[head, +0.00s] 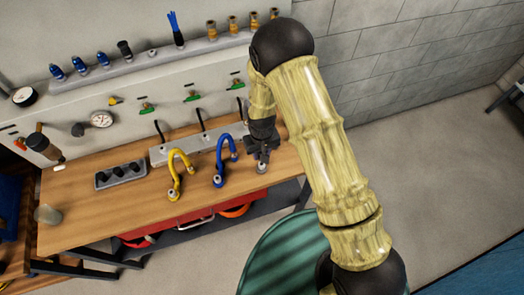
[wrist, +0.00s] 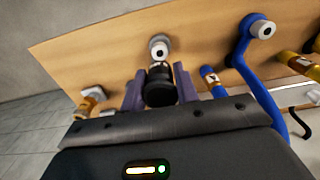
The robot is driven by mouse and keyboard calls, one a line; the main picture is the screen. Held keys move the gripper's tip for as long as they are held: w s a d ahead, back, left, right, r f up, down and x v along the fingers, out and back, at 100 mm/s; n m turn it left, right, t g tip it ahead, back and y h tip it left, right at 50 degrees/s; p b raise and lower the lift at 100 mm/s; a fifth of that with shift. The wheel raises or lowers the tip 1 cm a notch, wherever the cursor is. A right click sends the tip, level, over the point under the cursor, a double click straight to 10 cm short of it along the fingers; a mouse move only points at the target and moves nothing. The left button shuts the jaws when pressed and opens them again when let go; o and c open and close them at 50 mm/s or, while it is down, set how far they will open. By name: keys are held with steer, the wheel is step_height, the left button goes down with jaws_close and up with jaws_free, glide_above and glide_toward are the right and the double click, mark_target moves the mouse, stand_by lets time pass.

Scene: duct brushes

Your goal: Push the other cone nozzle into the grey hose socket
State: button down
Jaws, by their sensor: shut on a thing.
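My gripper (head: 263,150) is low over the front right of the workbench, and it also shows in the wrist view (wrist: 160,86). Its two fingers are shut on a black, ribbed nozzle (wrist: 159,88). A grey hose socket (wrist: 158,47) with a pale ring and dark centre lies just beyond the nozzle's far end. It also shows in the head view (head: 262,168), right below the fingers. I cannot tell whether nozzle and socket touch. The nozzle's tip shape is not clear. In the head view, the nozzle is mostly hidden by my gripper.
The blue hose (head: 220,160) stands close left of my gripper, the yellow hose (head: 175,170) farther left. A back shelf (head: 100,76) holds blue, black and brass nozzles. The bench's front left is fairly clear.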

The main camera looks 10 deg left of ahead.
steer(key=shift+f+b, duration=1.05)
steer(key=shift+f, duration=0.9)
steer(key=shift+s, duration=0.15)
stand_by(0.8)
steer(key=shift+f+b, duration=0.45)
steer(key=shift+b, duration=0.2)
steer(key=c, duration=1)
jaws_free()
steer(key=shift+o, duration=0.2)
step_height(320, 180, up, 17)
steer(key=b, duration=0.4)
steer(key=shift+r, duration=0.2)
steer(key=shift+d, duration=0.1)
